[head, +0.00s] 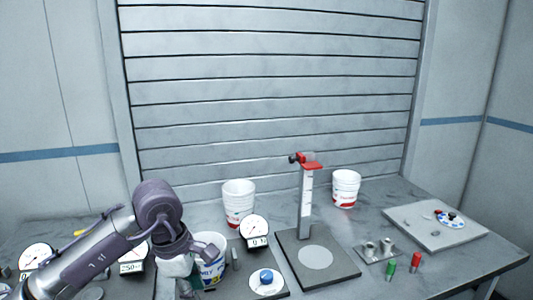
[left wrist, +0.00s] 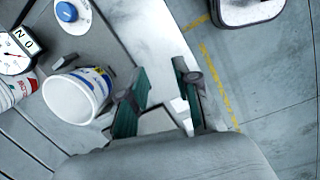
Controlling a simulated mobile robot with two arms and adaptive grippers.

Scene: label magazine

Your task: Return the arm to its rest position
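My left arm (head: 95,262) reaches in from the lower left in the head view, its wrist bent down over the bench's front part. My left gripper shows in the left wrist view (left wrist: 160,85), its two dark green fingers apart with nothing clearly held between them. A pale patch lies behind the fingers; I cannot tell what it is. A white tub with blue and yellow print (head: 211,262) stands just right of the wrist in the head view. It also shows in the left wrist view (left wrist: 75,97), beside the fingers and apart from them. My right gripper is in neither view.
The bench (head: 395,205) holds a dial with a blue knob (head: 266,277), gauges (head: 254,230), a red-topped stand (head: 306,200) and two white-and-red tubs (head: 238,203) (head: 346,188). Red (head: 415,262) and green (head: 391,270) pieces stand at right. Floor (left wrist: 270,80) lies past the bench edge.

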